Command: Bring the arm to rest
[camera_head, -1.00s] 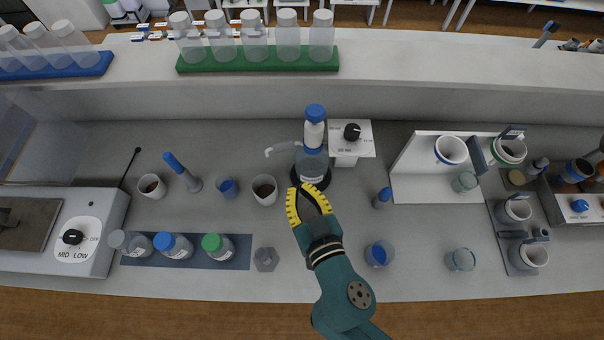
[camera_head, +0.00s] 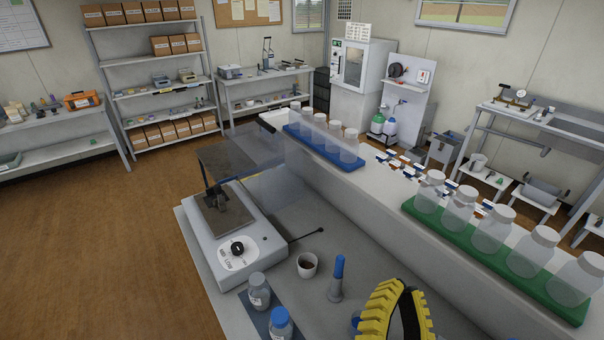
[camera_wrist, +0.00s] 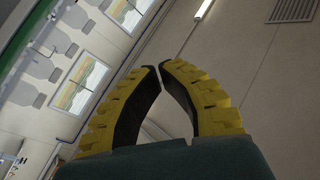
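My gripper (camera_head: 402,288) shows at the lower edge of the head view, in front of the bench, with its yellow ribbed fingers pointing up. In the wrist view my gripper (camera_wrist: 160,68) has its curved fingertips almost together, with only a narrow slit at the tips and a slim empty gap behind them. Nothing is held. The wrist view looks past the fingers at the ceiling, wall and windows. The rest of my arm is outside the head view.
On the bench are a hotplate device (camera_head: 237,248), a cup of soil (camera_head: 307,265), a blue-topped tool (camera_head: 337,278) and capped bottles (camera_head: 280,323). A blue rack (camera_head: 322,148) and green rack (camera_head: 495,262) of jars stand on the ledge. Open floor (camera_head: 90,240) lies left.

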